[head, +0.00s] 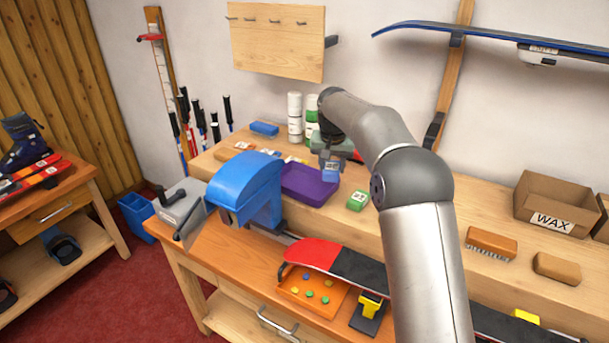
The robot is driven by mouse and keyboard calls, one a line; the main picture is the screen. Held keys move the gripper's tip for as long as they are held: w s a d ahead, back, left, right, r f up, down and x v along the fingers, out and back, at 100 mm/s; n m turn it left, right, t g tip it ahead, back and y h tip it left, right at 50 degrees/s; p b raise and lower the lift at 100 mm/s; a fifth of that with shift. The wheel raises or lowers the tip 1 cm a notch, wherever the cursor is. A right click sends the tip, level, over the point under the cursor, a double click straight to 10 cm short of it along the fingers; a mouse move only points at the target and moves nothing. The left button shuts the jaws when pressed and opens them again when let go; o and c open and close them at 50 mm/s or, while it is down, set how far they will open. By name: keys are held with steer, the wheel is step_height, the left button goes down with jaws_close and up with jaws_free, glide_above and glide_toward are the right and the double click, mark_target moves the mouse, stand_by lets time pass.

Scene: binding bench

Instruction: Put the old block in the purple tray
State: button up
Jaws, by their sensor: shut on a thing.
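My gripper (332,157) points down and is shut on a small blue block (331,173) with a pale label too small to read. The purple tray (308,190) sits on the back bench. In the picture the held block overlaps the tray's right end; I cannot tell its exact height above it. A green block (357,200) with a white label lies on the bench right of the tray. I cannot read which block is marked old.
A blue machine (248,187) stands in front-left of the tray. White and green cans (295,115) and a blue box (264,128) stand behind. A red-black ski or board (350,264) lies in front.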

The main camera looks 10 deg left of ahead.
steer(key=w+a+f+p, duration=0.1)
steer(key=a+f, duration=0.1)
steer(key=w+a+f+p, duration=0.1)
steer(key=w+f, duration=0.1)
steer(key=w+a+f+p, duration=0.1)
steer(key=w+a+f, duration=0.1)
steer(key=shift+w+a+f, duration=0.15)
steer(key=shift+a+f, duration=0.15)
steer(key=shift+f, duration=0.05)
steer(key=shift+s+x, duration=0.15)
steer(key=shift+x, duration=0.7)
steer(key=shift+s+x, duration=0.2)
steer(key=shift+x, duration=0.6)
steer(key=shift+a+f, duration=0.1)
steer(key=shift+a, duration=0.05)
steer(key=shift+f, duration=0.15)
steer(key=o, duration=1)
